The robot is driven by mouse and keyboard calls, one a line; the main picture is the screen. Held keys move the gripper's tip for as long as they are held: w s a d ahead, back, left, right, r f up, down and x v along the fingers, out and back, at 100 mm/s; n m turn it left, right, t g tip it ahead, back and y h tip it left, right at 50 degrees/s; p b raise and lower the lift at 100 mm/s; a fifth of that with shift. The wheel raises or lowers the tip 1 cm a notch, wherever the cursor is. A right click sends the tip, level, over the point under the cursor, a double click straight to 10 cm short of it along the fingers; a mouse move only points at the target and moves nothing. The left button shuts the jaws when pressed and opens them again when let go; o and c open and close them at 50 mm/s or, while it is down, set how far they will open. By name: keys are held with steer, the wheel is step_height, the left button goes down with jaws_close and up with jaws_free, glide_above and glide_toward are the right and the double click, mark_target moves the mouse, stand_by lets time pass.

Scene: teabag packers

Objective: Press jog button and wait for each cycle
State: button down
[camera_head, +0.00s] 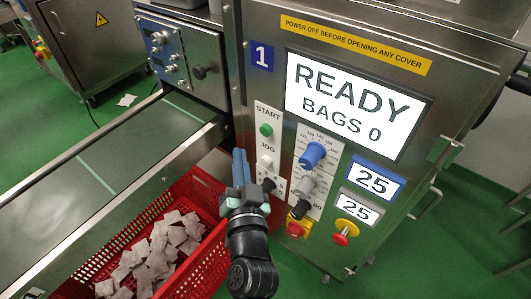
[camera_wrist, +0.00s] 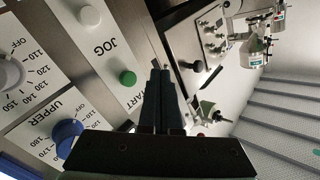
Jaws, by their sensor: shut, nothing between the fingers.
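The white JOG button (camera_head: 265,161) sits on the machine's front panel below the green START button (camera_head: 266,130). In the wrist view the JOG button (camera_wrist: 89,16) is at the upper left, with the green START button (camera_wrist: 127,78) nearer the fingers. My gripper (camera_head: 240,152) is shut and empty, its fingertips pointing up just left of the JOG button in the head view. In the wrist view my gripper (camera_wrist: 160,70) is to the right of both buttons; I cannot tell its exact gap from the panel. The display (camera_head: 345,104) reads READY, BAGS 0.
A red crate (camera_head: 208,265) with several teabags stands below left of the panel. A conveyor (camera_head: 70,190) runs along the left. Blue, grey and black knobs (camera_head: 312,155) and a red emergency stop (camera_head: 341,239) are right of the buttons. Green floor is open around the machine.

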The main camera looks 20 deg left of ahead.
mark_target(266, 161)
steer(key=s+f+m+g, duration=0.1)
steer(key=s+f, duration=0.3)
steer(key=f, duration=0.5)
steer(key=shift+s+a+f+m+g+p, duration=0.2)
steer(key=shift+a+m+g+p, duration=0.1)
steer(key=shift+a+g, duration=0.15)
steer(key=shift+w, duration=0.2)
steer(key=w+d+b, duration=0.2)
steer(key=w+d, duration=0.1)
steer(key=w, duration=0.5)
steer(key=shift+b, duration=0.3)
steer(key=shift+w, duration=0.15)
stand_by(0.9)
steer(key=shift+w+d, duration=0.15)
steer(key=shift+w, duration=0.15)
